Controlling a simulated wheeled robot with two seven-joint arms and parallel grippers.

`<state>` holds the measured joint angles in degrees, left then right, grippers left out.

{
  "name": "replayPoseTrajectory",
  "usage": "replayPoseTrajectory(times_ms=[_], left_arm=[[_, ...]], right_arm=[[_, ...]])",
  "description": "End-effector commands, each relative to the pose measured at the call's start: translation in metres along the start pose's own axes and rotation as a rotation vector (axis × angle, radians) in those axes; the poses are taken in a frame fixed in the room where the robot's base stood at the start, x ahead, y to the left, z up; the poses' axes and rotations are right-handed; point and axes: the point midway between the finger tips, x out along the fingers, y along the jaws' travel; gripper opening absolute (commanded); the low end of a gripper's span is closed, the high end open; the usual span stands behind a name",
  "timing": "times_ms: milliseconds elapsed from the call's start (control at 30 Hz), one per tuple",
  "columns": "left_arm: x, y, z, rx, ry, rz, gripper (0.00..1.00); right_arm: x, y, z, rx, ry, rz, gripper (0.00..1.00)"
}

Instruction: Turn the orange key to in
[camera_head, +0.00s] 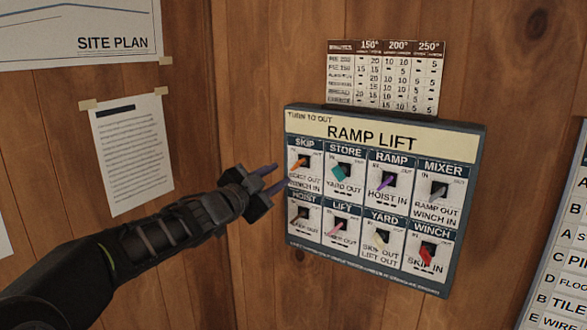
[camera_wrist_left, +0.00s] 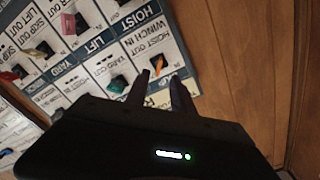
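The orange key (camera_head: 299,164) sits in the SKIP switch at the top left of the RAMP LIFT panel (camera_head: 466,141). It lies slanted, its upper end to the right; which mark it points at is too small to tell surely. It also shows in the left wrist view (camera_wrist_left: 158,62), just beyond the fingertips. My left gripper (camera_head: 281,174) is just left of the orange key, fingers pointing at the panel. Its two fingers stand apart with nothing between them, as the left wrist view (camera_wrist_left: 160,77) shows. It appears apart from the key. My right gripper is not in view.
Close by are the teal key (camera_head: 343,172) to the right and the brown key (camera_head: 300,213) below. Purple (camera_head: 387,182), grey, pink, cream and red (camera_head: 427,253) keys fill the other switches. A wooden wall corner lies left of the panel. A printed table (camera_head: 384,77) hangs above.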

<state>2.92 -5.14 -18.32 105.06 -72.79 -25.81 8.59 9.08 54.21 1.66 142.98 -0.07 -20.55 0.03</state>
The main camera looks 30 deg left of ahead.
Motion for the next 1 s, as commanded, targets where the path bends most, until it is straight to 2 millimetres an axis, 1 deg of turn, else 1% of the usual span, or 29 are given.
replayPoseTrajectory(times_ms=[167,267,500,633,767,1000], left_arm=[[0.007,0.001,0.0,-0.001,-0.001,0.002,0.29],[0.018,0.001,0.0,0.0,-0.001,0.003,0.29],[0.056,0.002,0.0,0.0,-0.001,0.004,0.29],[0.071,0.001,0.0,-0.001,-0.001,0.002,0.29],[0.078,0.001,0.0,-0.002,-0.001,0.002,0.29],[0.079,0.001,0.0,-0.002,-0.001,0.001,0.29]], right_arm=[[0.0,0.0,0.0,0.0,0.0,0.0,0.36],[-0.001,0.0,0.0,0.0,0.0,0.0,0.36],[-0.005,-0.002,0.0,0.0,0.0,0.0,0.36],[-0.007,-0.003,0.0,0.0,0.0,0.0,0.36],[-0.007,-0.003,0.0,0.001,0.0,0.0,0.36],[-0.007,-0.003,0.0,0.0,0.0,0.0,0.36]])
